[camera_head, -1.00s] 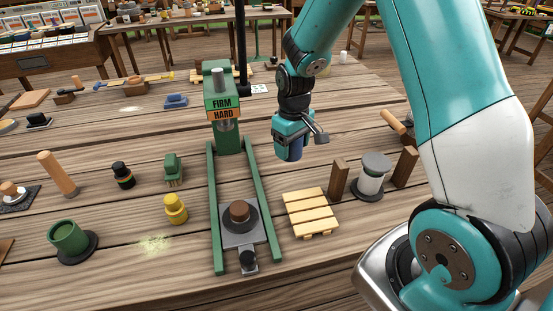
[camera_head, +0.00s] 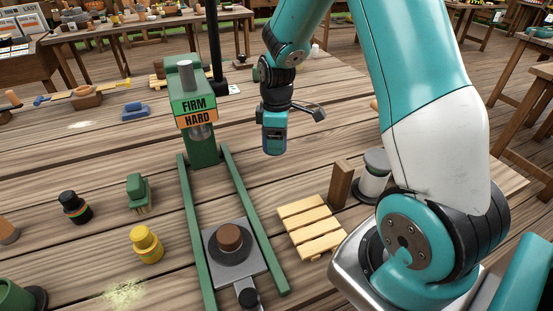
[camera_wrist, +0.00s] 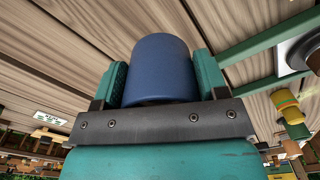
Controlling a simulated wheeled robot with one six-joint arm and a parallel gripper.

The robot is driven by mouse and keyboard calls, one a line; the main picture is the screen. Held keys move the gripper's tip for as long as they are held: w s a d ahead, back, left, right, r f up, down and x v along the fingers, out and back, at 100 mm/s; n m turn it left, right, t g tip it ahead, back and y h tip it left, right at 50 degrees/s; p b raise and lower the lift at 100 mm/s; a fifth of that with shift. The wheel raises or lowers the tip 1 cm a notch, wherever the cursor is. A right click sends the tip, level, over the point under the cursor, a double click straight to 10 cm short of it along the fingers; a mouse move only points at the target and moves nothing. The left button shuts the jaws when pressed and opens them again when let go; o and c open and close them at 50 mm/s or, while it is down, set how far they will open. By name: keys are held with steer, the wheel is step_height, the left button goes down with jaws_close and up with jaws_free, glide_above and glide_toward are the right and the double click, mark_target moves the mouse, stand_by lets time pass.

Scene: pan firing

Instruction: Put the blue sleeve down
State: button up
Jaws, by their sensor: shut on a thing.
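The blue sleeve (camera_wrist: 158,65) is a dark blue cylinder between the two green fingers of my gripper (camera_wrist: 160,80) in the wrist view. My gripper is shut on it. In the head view my gripper (camera_head: 275,140) hangs above the table to the right of the green press, with the sleeve low between the fingers.
The green press (camera_head: 195,110) marked FIRM and HARD has rails and a plate with a brown piece (camera_head: 229,237). A slatted pallet (camera_head: 311,227) lies to its right, beside a wooden block (camera_head: 341,185) and a grey-topped cylinder (camera_head: 375,175).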

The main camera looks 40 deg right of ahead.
mark_target(277, 169)
steer(key=shift+f, duration=3.55)
steer(key=shift+f, duration=0.2)
steer(key=o, duration=1.3)
steer(key=shift+c, duration=0.2)
steer(key=shift+r, duration=0.15)
step_height(277, 169, up, 11)
steer(key=s+a+r+y, duration=0.1)
steer(key=s+a+r, duration=0.25)
steer(key=a, duration=0.25)
steer(key=s+a+r+y, duration=0.1)
steer(key=s+a+r, duration=0.1)
steer(key=a+r, duration=0.25)
steer(key=s+a+r+m+y, duration=0.1)
steer(key=s+a+r, duration=0.1)
steer(key=s+a, duration=0.4)
steer(key=s+a+r+m+y, duration=0.1)
steer(key=s+a+r, duration=0.1)
steer(key=s+a, duration=0.4)
steer(key=s, duration=0.4)
steer(key=shift+s+r, duration=0.15)
steer(key=shift+s, duration=0.2)
